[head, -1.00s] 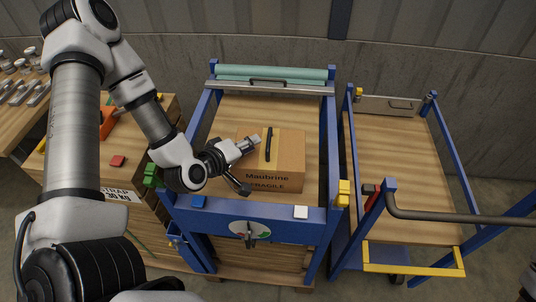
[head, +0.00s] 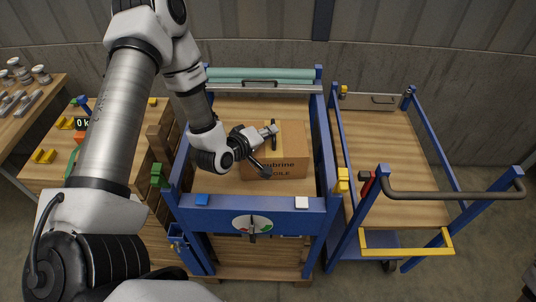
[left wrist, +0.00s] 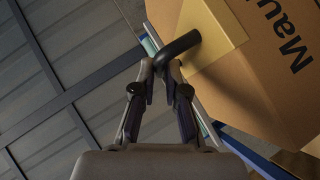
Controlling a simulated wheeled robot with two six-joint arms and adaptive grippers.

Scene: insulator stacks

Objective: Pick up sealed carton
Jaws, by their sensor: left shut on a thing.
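The sealed carton (head: 292,150) is a brown box with dark lettering and a black handle (head: 273,140) on top. It is within the blue-framed wooden bay, behind the front beam; I cannot tell whether it rests on the boards. My left gripper (head: 271,131) reaches in from the left at the top of the carton. In the left wrist view, its two fingers (left wrist: 167,72) are shut on the black handle (left wrist: 178,48), beside the carton's face (left wrist: 262,60). Part of the lettering is hidden by the gripper. My right gripper is not in view.
A blue front beam (head: 225,208) with a round dial and blue posts frame the bay. Teal rolls (head: 265,74) lie at its back. A flat wooden cart (head: 390,150) stands empty at right. A wooden bench (head: 50,160) with small parts is at left.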

